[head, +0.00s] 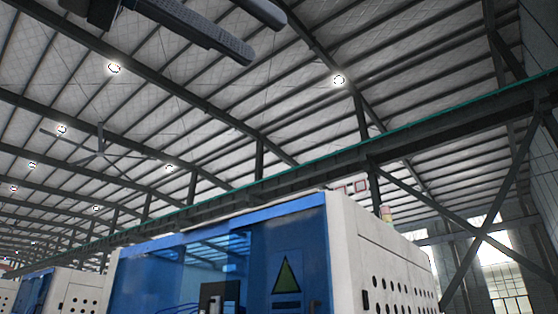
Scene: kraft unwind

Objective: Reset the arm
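My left gripper (262,35) shows at the top of the head view, cut off by the upper edge. Its two dark grey fingers point down and to the right, with a gap between them and nothing held. It is raised high, with the hall roof behind it. My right gripper is not in view.
A similar cabinet (72,292) stands at lower left. A green-edged beam (300,180) crosses above. The air around the gripper looks clear.

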